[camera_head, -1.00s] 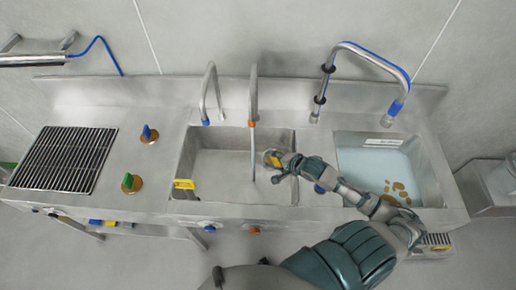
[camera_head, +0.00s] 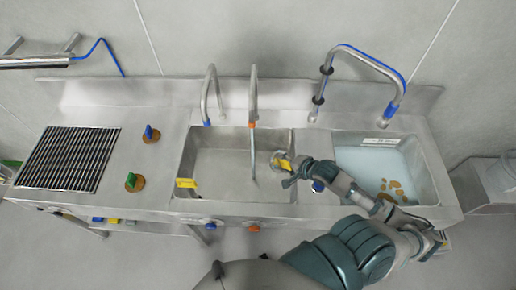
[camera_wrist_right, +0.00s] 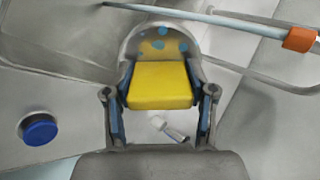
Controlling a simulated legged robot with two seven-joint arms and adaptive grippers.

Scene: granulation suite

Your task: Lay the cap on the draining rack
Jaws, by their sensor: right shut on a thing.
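The cap (camera_wrist_right: 143,42) is a round grey disc with blue spots, a yellow patch and a yellow block-shaped grip. It also shows in the head view (camera_head: 281,161), over the right side of the middle basin. My right gripper (camera_wrist_right: 160,88) is shut on its yellow block, with one blue-padded finger on each side. In the head view, the gripper (camera_head: 290,168) is near the wall between the two basins. The draining rack (camera_head: 68,158), a dark slatted grid, lies bare at the left end of the counter. My left gripper is not in view.
A blue-hosed faucet (camera_head: 370,63) stands by the water-filled right basin (camera_head: 380,165), which holds brown pieces. Blue-handled (camera_head: 151,134) and green-handled (camera_head: 133,182) fittings stand between rack and basin.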

